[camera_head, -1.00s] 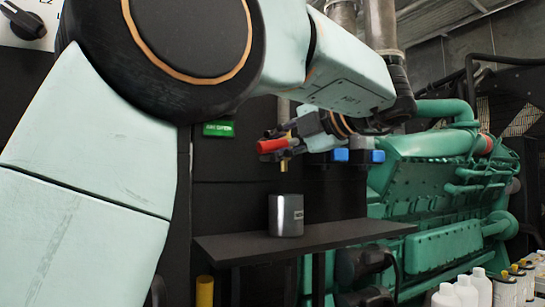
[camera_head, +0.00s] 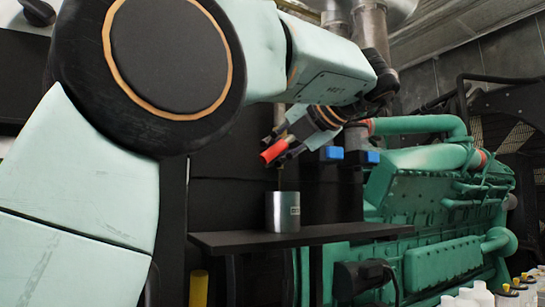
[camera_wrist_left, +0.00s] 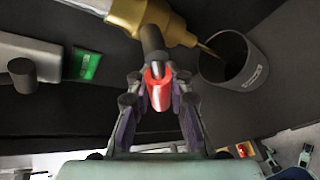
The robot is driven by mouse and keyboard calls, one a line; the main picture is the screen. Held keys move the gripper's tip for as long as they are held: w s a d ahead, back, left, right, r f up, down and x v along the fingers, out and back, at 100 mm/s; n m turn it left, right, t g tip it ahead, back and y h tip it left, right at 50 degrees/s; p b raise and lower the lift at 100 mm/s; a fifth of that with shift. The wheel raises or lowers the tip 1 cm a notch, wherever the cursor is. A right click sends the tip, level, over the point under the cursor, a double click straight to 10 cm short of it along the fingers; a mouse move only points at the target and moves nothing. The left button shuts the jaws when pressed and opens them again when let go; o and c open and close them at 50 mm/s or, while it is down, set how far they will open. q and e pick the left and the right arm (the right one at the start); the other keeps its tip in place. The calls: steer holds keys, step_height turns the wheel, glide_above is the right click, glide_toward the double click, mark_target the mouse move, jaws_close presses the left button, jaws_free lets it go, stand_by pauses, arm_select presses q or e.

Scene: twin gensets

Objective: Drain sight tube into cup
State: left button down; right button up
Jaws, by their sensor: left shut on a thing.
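The red valve handle (camera_head: 272,152) sits above the shelf in the head view, tilted down to the left. My left gripper (camera_head: 288,148) is shut on it. In the left wrist view the red handle (camera_wrist_left: 158,90) lies between the fingers, in front of a brass valve body (camera_wrist_left: 148,17). A metallic grey cup (camera_head: 283,212) stands upright on the shelf, below the handle. The cup (camera_wrist_left: 234,62) also shows at the right of the wrist view, open end visible. A thin yellowish line runs from the brass toward it; I cannot tell whether it is liquid. My right gripper is out of view.
The dark shelf (camera_head: 345,233) has free room to the right of the cup. Blue-ended fittings (camera_head: 331,153) are right of the gripper. A green engine (camera_head: 430,200) stands behind at right. White bottles (camera_head: 475,294) are at the lower right. A yellow post (camera_head: 199,288) is below the shelf.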

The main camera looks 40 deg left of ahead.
arm_select(q)
steer(key=shift+f, duration=0.25)
steer(key=c, duration=1.7)
jaws_free()
steer(key=o, duration=0.5)
steer(key=shift+s+d+r, duration=0.4)
steer(key=shift+s+d, duration=0.05)
steer(key=shift+w+a+f, duration=0.15)
steer(key=shift+w+a, duration=0.2)
steer(key=shift+w, duration=0.05)
steer(key=v, duration=1.1)
steer(key=shift+d, duration=0.25)
steer(key=shift+s+d+r, duration=0.25)
steer(key=shift+d, duration=0.15)
steer(key=shift+c, duration=0.3)
